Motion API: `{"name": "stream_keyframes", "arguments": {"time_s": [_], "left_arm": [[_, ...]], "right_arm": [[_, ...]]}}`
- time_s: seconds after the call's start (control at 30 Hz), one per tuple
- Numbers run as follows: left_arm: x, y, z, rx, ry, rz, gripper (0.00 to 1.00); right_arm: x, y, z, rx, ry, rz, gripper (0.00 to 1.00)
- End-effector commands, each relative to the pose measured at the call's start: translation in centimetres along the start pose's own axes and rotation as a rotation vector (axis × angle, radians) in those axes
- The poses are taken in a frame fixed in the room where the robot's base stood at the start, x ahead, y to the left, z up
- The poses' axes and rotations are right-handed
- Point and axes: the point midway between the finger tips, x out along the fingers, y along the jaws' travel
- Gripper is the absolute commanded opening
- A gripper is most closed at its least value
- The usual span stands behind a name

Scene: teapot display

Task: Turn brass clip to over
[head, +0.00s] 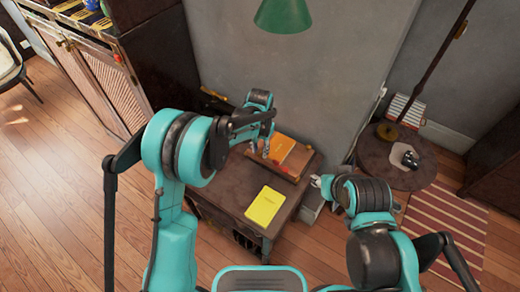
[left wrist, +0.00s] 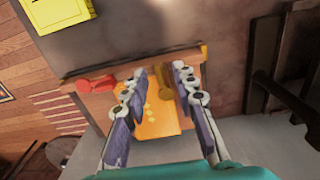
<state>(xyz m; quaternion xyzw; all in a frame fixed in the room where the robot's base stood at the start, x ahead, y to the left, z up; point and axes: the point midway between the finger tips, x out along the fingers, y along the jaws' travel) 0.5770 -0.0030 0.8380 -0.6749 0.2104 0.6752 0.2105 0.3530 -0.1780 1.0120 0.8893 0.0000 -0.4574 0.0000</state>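A small brass-coloured piece, which looks like the brass clip (left wrist: 164,92), lies at the edge of an orange book (left wrist: 160,122) in the left wrist view. My left gripper (left wrist: 160,74) is over it, its two fingers apart on either side. I cannot tell whether a finger touches the piece. In the head view my left gripper (head: 261,148) is above the wooden tray (head: 294,178) holding the orange book (head: 297,158); the clip is not clear there. My right gripper (head: 317,182) is right of the tray, too small to read.
A yellow book (head: 265,205) lies on the dark table (head: 232,190) in front of the tray. A red object (left wrist: 97,84) lies on the tray's left in the left wrist view. A round side table (head: 395,171) stands at right, and a green lamp shade (head: 283,14) hangs above.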

Motion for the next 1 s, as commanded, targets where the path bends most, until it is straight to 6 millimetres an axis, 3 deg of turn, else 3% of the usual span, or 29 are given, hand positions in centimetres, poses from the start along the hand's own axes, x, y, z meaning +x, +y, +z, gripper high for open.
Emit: {"name": "stream_keyframes", "arguments": {"time_s": [0.17,0.4,0.6,1.0], "left_arm": [[-2.3,0.0,0.0,0.000,0.000,0.000,0.28],[-7.6,0.0,0.0,0.000,0.000,0.000,0.28],[-10.8,0.0,0.0,0.000,0.000,0.000,0.28],[-11.8,0.0,0.0,0.000,0.000,0.000,0.28]], "right_arm": [[0.0,0.0,0.0,0.000,0.000,0.000,0.40],[0.0,0.0,0.0,0.000,0.000,0.000,0.40],[0.0,0.0,0.0,0.000,0.000,0.000,0.40],[0.0,0.0,0.0,0.000,0.000,0.000,0.40]]}}
